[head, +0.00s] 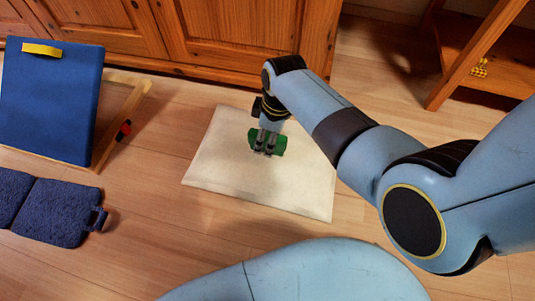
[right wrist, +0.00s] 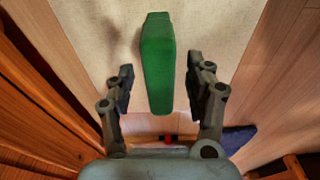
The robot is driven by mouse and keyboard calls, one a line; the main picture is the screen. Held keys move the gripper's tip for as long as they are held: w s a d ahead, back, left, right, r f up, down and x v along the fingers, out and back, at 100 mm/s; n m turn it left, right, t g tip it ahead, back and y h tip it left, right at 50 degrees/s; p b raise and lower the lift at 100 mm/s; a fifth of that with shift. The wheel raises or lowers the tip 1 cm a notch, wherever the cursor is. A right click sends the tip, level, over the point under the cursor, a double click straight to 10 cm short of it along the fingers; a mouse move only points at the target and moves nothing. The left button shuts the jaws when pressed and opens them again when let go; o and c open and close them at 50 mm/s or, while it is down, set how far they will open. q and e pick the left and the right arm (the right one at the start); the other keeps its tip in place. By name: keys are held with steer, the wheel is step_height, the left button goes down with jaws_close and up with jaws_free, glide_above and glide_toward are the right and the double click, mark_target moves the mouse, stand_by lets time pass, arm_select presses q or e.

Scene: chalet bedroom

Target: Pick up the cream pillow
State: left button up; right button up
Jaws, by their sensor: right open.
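The cream pillow (head: 300,185) lies flat on the wooden floor in front of the cabinet. A green block-like piece (head: 281,143) shows on its upper middle; I cannot tell if it is fixed to the pillow. My right gripper (head: 266,149) points down over the pillow at this green piece. In the right wrist view, the open fingers of my right gripper (right wrist: 160,72) stand on either side of the green piece (right wrist: 158,50), with gaps at both sides. The cream surface (right wrist: 100,22) spreads behind it. My left gripper is out of view.
A wooden cabinet (head: 240,35) stands behind the pillow. A blue panel on a wooden frame (head: 55,100) leans at the left, with a dark blue cushion (head: 55,212) near it. A wooden shelf unit (head: 460,65) stands at the back right. Bare floor lies left of the pillow.

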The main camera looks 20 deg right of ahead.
jaws_close()
stand_by(0.3)
